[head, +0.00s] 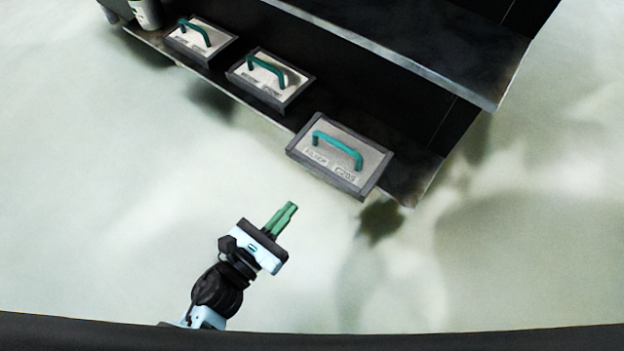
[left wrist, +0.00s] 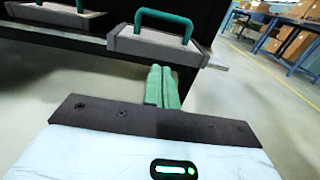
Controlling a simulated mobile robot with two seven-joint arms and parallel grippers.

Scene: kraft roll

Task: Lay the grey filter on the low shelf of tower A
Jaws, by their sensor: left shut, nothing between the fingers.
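Three grey filters with green handles rest on a dark low shelf (head: 405,183). The nearest grey filter (head: 345,177) carries a label and sticks out past the shelf's front edge; it also shows in the left wrist view (left wrist: 150,42). A second filter (head: 284,91) and a third filter (head: 208,51) sit further left along the shelf. My left gripper (head: 291,206) is shut and empty, apart from the nearest filter and below-left of it in the head view. Its green fingers (left wrist: 160,78) show together in the left wrist view. My right gripper is not in view.
An upper shelf (head: 440,50) overhangs the low shelf. A white container (head: 146,13) stands at the low shelf's far left end. Pale floor around my left arm is clear. In the left wrist view, cardboard boxes (left wrist: 290,42) sit on blue-framed tables at the back right.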

